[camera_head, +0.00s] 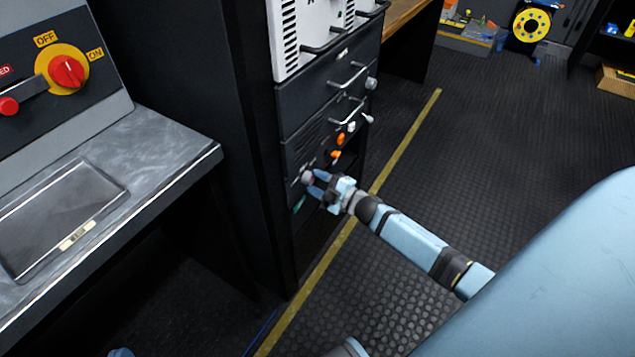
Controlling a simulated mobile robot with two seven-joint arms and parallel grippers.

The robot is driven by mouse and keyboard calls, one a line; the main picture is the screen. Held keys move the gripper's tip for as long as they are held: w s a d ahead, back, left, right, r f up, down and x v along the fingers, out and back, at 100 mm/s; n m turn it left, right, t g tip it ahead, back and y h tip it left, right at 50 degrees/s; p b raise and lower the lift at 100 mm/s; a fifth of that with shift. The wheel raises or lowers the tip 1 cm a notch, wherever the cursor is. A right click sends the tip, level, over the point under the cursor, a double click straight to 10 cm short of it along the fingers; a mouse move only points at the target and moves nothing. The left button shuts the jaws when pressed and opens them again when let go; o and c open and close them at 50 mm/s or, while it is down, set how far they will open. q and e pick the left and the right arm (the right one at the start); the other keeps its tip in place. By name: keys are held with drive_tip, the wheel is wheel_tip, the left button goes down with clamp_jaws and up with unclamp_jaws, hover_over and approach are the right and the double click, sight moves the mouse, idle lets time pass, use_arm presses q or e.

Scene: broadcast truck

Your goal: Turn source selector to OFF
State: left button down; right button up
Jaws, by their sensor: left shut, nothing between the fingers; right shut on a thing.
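A grey round knob (307,177) sits low on the front of the black equipment rack; I take it as the source selector, but its markings and pointer are too small to read. My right gripper (315,184) is shut on this knob, its blue fingers partly covering it. My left gripper is not in view. A red rotary switch (67,72) on a yellow plate marked OFF and ON is on the console at the left, apart from my gripper.
The black rack (325,95) has metal handles and orange and white knobs (337,140) just above my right gripper. A grey desk (165,150) edge juts out at left. The dark floor (480,160) with a yellow line is clear to the right.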

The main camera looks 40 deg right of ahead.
use_arm(q)
drive_tip(key=shift+s+f, duration=0.1)
drive_tip(key=shift+s, duration=0.05)
use_arm(e)
drive_tip(key=o, duration=0.9)
drive_tip(key=shift+o, duration=0.2)
drive_tip(key=shift+s, duration=0.1)
drive_tip(key=shift+s+d, duration=0.1)
drive_tip(key=shift+s, duration=0.1)
use_arm(q)
drive_tip(key=f, duration=0.1)
drive_tip(key=s+a+f+g+y+p, duration=0.1)
drive_tip(key=f, duration=0.1)
drive_tip(key=a+f+g+p, duration=0.1)
drive_tip(key=shift+s+f+y, duration=0.15)
drive_tip(key=shift+s+y, duration=0.25)
use_arm(e)
drive_tip(key=v, duration=1.3)
use_arm(q)
drive_tip(key=shift+w+a, duration=0.1)
use_arm(e)
drive_tip(key=shift+s, duration=0.15)
